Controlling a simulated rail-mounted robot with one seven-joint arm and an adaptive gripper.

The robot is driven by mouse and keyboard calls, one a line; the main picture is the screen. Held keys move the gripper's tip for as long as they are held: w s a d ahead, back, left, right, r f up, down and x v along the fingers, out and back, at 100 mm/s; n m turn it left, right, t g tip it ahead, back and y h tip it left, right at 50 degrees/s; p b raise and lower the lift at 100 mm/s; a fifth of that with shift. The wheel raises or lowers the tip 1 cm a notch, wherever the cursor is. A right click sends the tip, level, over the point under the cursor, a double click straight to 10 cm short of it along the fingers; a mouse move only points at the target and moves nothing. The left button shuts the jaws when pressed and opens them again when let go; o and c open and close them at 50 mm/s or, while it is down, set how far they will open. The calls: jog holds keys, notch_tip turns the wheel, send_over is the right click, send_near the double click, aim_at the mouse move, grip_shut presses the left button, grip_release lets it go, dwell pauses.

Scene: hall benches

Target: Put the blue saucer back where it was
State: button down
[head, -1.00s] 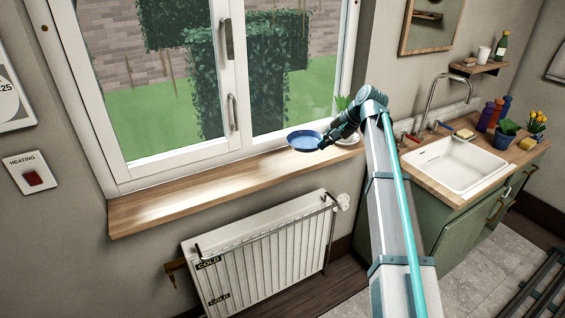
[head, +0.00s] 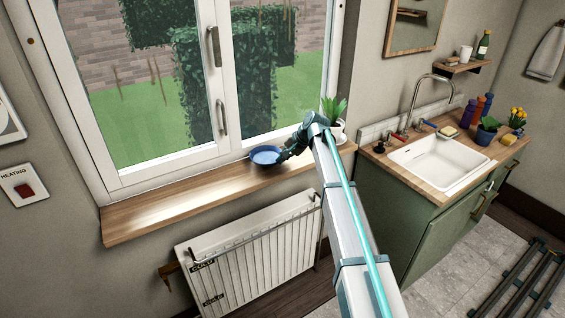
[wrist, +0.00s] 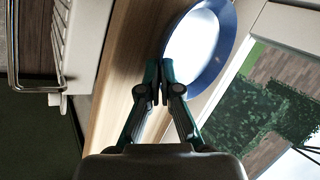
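The blue saucer (head: 266,155) is over the wooden windowsill (head: 165,206), left of the potted plant, roughly level. It also shows in the wrist view (wrist: 222,73), with a blue rim and a bright, pale inside. My gripper (head: 281,156) reaches it from the right. In the wrist view my gripper's fingertips (wrist: 160,72) are close together at the saucer's near rim, pinching it. I cannot tell whether the saucer touches the sill or hangs just above it.
A green plant in a white pot (head: 338,128) stands at the sill's right end, close to my arm. The window (head: 222,75) rises behind the sill. A radiator (head: 255,250) is below. The sill's left part is bare. A sink (head: 440,160) is at right.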

jog(key=shift+f+p, duration=0.3)
jog(key=shift+f, duration=0.85)
jog(key=shift+d+f, duration=0.1)
jog(key=shift+f, duration=0.1)
jog(key=c, duration=1.6)
grip_release()
jog(key=shift+r, duration=0.1)
